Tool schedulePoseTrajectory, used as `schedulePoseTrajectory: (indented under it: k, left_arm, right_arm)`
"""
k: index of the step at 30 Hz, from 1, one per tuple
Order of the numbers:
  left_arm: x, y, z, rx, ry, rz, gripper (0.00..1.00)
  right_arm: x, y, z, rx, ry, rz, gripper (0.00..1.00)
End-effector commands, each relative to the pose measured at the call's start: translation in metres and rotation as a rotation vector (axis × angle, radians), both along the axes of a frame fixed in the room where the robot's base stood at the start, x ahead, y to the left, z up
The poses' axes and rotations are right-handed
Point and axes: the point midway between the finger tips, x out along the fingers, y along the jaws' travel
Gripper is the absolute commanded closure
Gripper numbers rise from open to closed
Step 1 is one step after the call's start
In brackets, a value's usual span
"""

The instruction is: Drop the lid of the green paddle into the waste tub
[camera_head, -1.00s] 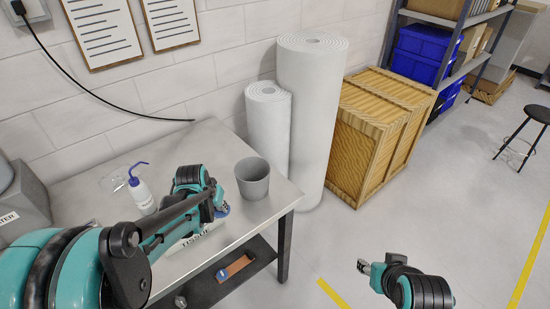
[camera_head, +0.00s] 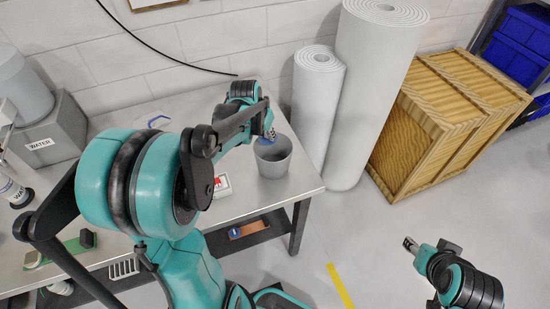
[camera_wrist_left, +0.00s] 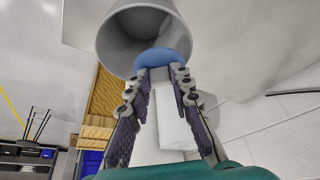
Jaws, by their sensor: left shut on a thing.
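My left gripper (camera_head: 268,137) is at the mouth of the grey waste tub (camera_head: 274,163), shut on a round blue lid. In the left wrist view the fingers (camera_wrist_left: 162,78) pinch the blue lid (camera_wrist_left: 165,58), which overlaps the near rim of the tub (camera_wrist_left: 118,42). I cannot tell how far it is inside the rim. A flat green piece (camera_head: 72,246), likely the green paddle, lies at the front left of the table, partly hidden by my arm. My right gripper (camera_head: 409,244) is out over the floor; its finger gap is too small to read.
The table (camera_head: 300,190) ends just right of the tub. White rolls (camera_head: 318,100) stand behind it, with a wooden crate (camera_head: 410,150) to the right. A grey water container (camera_head: 55,135) stands at the left. A lower shelf holds a brown block (camera_head: 258,228).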

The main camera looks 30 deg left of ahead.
Motion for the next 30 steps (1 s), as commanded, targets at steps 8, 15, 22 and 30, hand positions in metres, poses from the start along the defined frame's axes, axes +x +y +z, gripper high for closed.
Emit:
schedulePoseTrajectory:
  k: [8,15,22,30]
  left_arm:
    - [0.000,0.000,-0.032,0.000,0.000,0.000,0.87]
    - [0.000,0.000,-0.032,0.000,0.000,0.000,0.87]
    - [0.000,0.000,-0.032,0.000,0.000,0.000,0.55]
    - [-0.001,0.000,-0.029,0.000,0.000,0.000,0.55]
  right_arm:
    - [0.000,0.000,-0.026,0.000,0.000,0.000,0.56]
    - [0.000,0.000,-0.025,0.000,0.000,0.000,0.56]
    - [0.000,0.000,-0.025,0.000,0.000,0.000,0.56]
    - [0.000,0.000,-0.025,0.000,0.000,0.000,0.56]
